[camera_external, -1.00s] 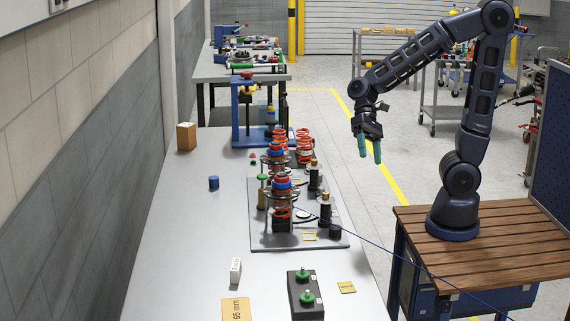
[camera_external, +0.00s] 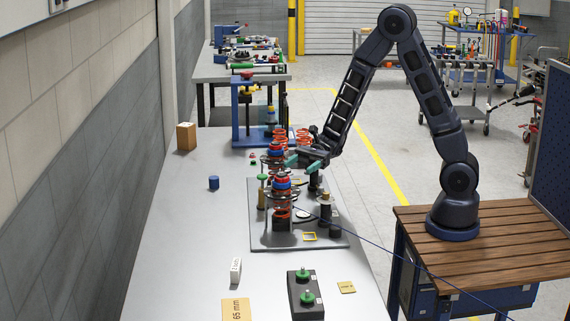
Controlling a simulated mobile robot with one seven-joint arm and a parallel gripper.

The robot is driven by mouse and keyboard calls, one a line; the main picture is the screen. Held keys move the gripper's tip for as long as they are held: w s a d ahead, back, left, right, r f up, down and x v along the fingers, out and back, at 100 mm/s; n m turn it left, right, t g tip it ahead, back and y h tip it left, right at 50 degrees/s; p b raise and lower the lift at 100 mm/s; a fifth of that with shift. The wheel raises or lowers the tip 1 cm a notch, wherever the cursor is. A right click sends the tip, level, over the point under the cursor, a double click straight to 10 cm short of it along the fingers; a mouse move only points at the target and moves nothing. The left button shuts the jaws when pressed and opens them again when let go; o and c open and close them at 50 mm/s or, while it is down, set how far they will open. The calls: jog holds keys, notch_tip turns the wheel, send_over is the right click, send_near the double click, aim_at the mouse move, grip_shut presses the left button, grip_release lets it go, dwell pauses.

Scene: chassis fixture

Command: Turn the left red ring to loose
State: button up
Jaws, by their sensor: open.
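The farther one has a blue ring (camera_external: 274,153) and red parts, small in view. I cannot tell from this view which red ring is the left one. My gripper (camera_external: 302,162) is open, its teal fingers spread and pointing left, close to the right of the farther assembly. Contact with it cannot be made out.
Dark posts (camera_external: 325,208) stand on the plate right of the springs. A blue press frame (camera_external: 237,113) is behind. A black block with green knobs (camera_external: 305,292), a white block (camera_external: 235,271) and a blue cylinder (camera_external: 214,183) are on the table. The table's left side is mostly clear.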

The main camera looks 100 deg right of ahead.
aim_at(279, 177)
jog(key=shift+m+t, duration=0.6)
jog(key=shift+t, duration=0.1)
jog(key=x, duration=0.3)
jog(key=w+f+x, duration=0.1)
jog(key=x, duration=0.2)
jog(key=d+x, duration=0.1)
jog(key=x, duration=0.3)
jog(key=shift+w+a+f, duration=0.1)
jog(key=shift+w+f, duration=0.05)
jog(key=shift+w, duration=0.1)
jog(key=shift+c, duration=0.3)
jog(key=c, duration=0.9)
